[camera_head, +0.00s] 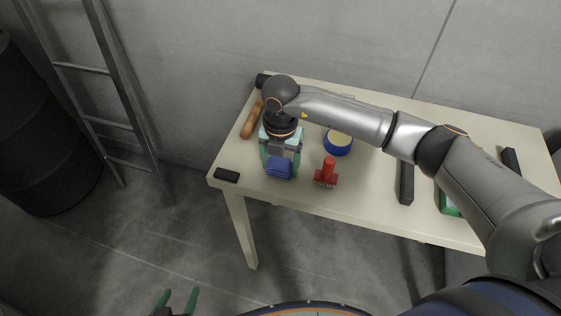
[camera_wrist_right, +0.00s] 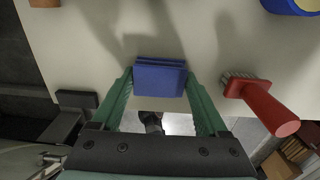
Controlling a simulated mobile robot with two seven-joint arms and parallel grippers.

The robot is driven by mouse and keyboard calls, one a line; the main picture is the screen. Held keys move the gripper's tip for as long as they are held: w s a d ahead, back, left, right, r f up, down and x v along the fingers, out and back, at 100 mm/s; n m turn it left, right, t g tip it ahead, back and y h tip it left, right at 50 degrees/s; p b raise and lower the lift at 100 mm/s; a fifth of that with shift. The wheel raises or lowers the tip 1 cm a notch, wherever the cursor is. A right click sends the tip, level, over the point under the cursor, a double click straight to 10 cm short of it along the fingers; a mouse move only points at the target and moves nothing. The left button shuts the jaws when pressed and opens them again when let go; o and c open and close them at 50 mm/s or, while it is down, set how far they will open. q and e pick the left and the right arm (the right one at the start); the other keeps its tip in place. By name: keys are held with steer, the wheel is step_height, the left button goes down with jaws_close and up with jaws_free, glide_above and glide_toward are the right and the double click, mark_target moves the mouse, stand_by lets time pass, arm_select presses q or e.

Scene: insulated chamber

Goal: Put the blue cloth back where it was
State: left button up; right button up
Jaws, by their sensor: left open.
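The blue cloth (camera_head: 279,169) is a small folded, layered pad near the front left of the table (camera_head: 375,207). My right gripper (camera_head: 280,160) points down over this part of the table, with a green finger at each side of the cloth. In the right wrist view the cloth (camera_wrist_right: 160,79) sits between the fingertips, which meet its two side edges; the gripper looks shut on it. Whether the cloth touches the tabletop is unclear. My left gripper (camera_head: 176,299) is open and empty, low at the bottom edge of the head view, away from the table.
A red brush (camera_head: 327,173) lies just right of the cloth, with a blue roll (camera_head: 338,144) behind it. A black block (camera_head: 227,174) and an orange-brown handle (camera_head: 251,120) lie to the left. A black bar (camera_head: 406,183) lies farther right. A ladder (camera_head: 110,70) leans at the left.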

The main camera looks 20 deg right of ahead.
mark_target(280, 163)
steer(key=o, duration=0.3)
steer(key=shift+r, duration=0.1)
step_height(280, 163, up, 12)
steer(key=shift+r, duration=0.15)
stand_by(0.3)
